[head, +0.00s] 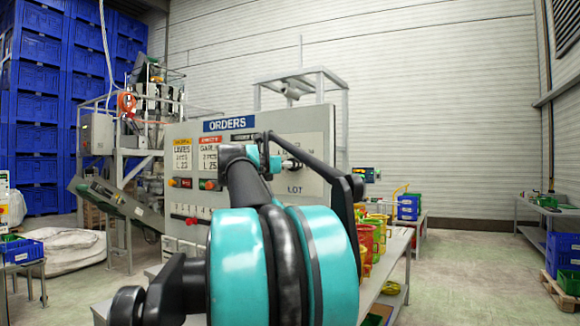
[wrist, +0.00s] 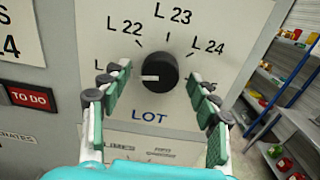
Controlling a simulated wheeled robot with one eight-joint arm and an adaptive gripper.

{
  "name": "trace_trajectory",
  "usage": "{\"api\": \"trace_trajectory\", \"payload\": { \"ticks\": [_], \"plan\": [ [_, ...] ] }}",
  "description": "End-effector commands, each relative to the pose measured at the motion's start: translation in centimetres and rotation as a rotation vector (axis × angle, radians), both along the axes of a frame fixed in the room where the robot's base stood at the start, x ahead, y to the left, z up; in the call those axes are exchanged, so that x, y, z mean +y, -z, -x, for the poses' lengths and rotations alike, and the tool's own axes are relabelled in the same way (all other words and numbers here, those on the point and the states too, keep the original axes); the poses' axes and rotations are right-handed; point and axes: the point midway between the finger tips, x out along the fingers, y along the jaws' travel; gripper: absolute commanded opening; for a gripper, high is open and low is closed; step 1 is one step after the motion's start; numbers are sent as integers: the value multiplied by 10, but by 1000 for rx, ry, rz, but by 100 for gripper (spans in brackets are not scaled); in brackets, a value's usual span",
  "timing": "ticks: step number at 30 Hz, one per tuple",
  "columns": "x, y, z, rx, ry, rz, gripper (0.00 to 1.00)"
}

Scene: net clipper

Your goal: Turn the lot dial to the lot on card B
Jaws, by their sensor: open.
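The lot dial (wrist: 160,71) is a round black knob on the grey panel, above the word LOT. Its white mark points left, toward a label starting with L that my finger partly hides. L 22, L 23 and L 24 are readable around it. My gripper (wrist: 157,84) is open, one finger on each side of the knob; I cannot tell whether they touch it. In the head view, a yellow-topped card (head: 182,159) reads LIMES and a red-topped card (head: 209,157) reads GARLIC; their lot lines are too small to read surely. My arm hides the third card.
The ORDERS panel (head: 228,125) also has buttons and a red TO DO sign (wrist: 29,97). Shelves with coloured goods (wrist: 280,90) stand to the right of the panel. A table with red and green baskets (head: 372,235) is beside my arm.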

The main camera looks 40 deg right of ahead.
Motion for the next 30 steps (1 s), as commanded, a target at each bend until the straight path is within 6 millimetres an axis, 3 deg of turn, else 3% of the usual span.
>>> {"api": "trace_trajectory", "payload": {
  "ticks": [12, 24, 30],
  "plan": [
    [-9, 0, -4, 0, 0, 0, 61],
    [-8, 0, -4, 0, 0, 0, 12],
    [-8, 0, -3, -9, 0, -4, 11]
  ]
}}
